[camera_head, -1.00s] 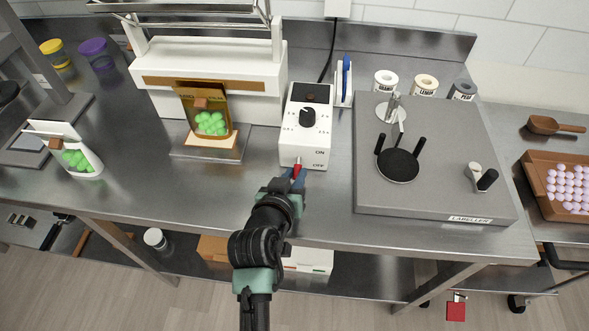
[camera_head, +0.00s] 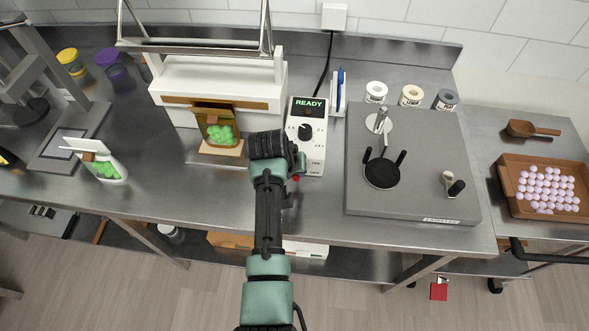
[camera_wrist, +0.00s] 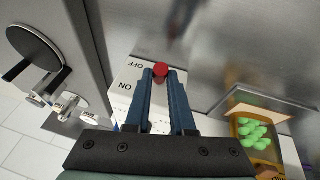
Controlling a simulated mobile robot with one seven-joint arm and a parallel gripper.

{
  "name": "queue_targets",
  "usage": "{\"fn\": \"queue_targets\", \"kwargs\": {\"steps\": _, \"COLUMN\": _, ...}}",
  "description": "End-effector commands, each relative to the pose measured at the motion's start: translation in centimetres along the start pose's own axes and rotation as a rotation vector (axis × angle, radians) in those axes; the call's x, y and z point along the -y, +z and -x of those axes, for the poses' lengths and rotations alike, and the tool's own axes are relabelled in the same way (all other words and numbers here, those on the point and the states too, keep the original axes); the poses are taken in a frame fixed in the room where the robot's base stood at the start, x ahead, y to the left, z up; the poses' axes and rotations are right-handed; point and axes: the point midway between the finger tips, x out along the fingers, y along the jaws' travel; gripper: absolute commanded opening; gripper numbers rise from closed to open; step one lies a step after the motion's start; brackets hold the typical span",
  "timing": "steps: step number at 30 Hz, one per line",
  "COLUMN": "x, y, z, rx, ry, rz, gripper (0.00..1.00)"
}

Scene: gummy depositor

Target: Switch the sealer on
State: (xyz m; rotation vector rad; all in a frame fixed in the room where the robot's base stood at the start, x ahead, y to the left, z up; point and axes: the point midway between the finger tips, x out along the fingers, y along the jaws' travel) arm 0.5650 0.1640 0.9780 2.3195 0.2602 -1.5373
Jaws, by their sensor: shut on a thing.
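The sealer (camera_head: 215,73) is a white press with a brown strip and a raised metal bar frame. Its white control box (camera_head: 312,150) has a black dial and a display (camera_head: 309,104) lit with green "READY". The red switch (camera_wrist: 160,69) sits at the box's front end, by the ON and OFF marks. My gripper (camera_wrist: 164,82) is shut on it, with the red tip showing between the blue fingertips. In the head view my arm hides most of the gripper and switch. I cannot tell the lever's exact tilt.
A brown pouch of green gummies (camera_head: 219,130) stands before the sealer. The labeller (camera_head: 420,180) is right of the box, and a holder with a blue pen (camera_head: 339,92) is behind. A white pouch (camera_head: 104,169) stands at left. The counter's front strip is clear.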

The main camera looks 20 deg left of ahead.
Motion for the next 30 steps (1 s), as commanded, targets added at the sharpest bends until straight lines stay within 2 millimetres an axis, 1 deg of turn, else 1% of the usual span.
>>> {"fn": "queue_targets", "kwargs": {"steps": 2, "x": -0.07, "y": -0.32, "z": 0.17, "rx": 0.030, "ry": -0.003, "rz": 0.005, "gripper": 0.00}}
{"fn": "queue_targets", "kwargs": {"steps": 8, "x": -0.06, "y": -0.40, "z": 0.17, "rx": 0.079, "ry": -0.010, "rz": 0.011, "gripper": 0.00}}
{"fn": "queue_targets", "kwargs": {"steps": 22, "x": -0.07, "y": -0.43, "z": 0.16, "rx": 0.091, "ry": -0.012, "rz": 0.013, "gripper": 0.00}}
{"fn": "queue_targets", "kwargs": {"steps": 23, "x": -0.08, "y": -0.42, "z": 0.15, "rx": 0.091, "ry": -0.012, "rz": 0.013, "gripper": 0.24}}
{"fn": "queue_targets", "kwargs": {"steps": 24, "x": -0.08, "y": -0.43, "z": 0.16, "rx": 0.091, "ry": -0.012, "rz": 0.013, "gripper": 0.31}}
{"fn": "queue_targets", "kwargs": {"steps": 26, "x": -0.08, "y": -0.43, "z": 0.16, "rx": 0.091, "ry": -0.012, "rz": 0.013, "gripper": 0.42}}
{"fn": "queue_targets", "kwargs": {"steps": 27, "x": -0.08, "y": -0.43, "z": 0.15, "rx": 0.091, "ry": -0.012, "rz": 0.013, "gripper": 0.49}}
{"fn": "queue_targets", "kwargs": {"steps": 28, "x": -0.08, "y": -0.43, "z": 0.15, "rx": 0.090, "ry": -0.012, "rz": 0.013, "gripper": 0.52}}
{"fn": "queue_targets", "kwargs": {"steps": 30, "x": -0.08, "y": -0.43, "z": 0.15, "rx": 0.090, "ry": -0.012, "rz": 0.013, "gripper": 0.52}}
